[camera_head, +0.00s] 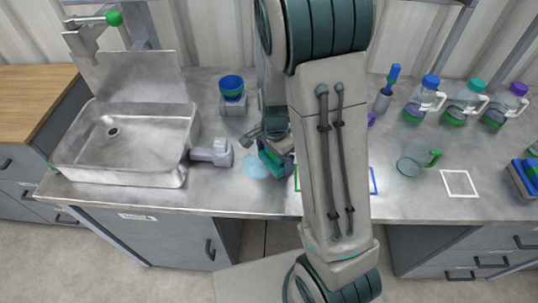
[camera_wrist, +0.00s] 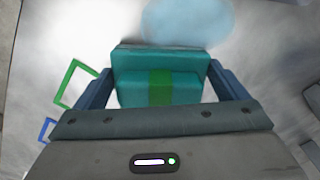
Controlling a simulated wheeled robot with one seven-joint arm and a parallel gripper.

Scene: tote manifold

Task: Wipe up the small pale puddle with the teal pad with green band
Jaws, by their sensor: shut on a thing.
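The teal pad with green band (camera_wrist: 160,88) is between the fingers of my gripper (camera_wrist: 165,88) in the wrist view. My gripper is shut on it. In the head view the pad (camera_head: 275,162) shows low over the metal counter, beside my arm. The small pale puddle (camera_head: 257,165) lies on the counter just left of the pad. In the wrist view the puddle (camera_wrist: 187,20) is just beyond the pad's far edge, and the pad seems to overlap its near edge. I cannot tell whether the pad touches the counter.
A metal sink (camera_head: 125,140) and a grey fitting (camera_head: 212,153) are to the left. A glass mug (camera_head: 412,160) and several bottles (camera_head: 465,98) are to the right. My arm hides the counter's middle.

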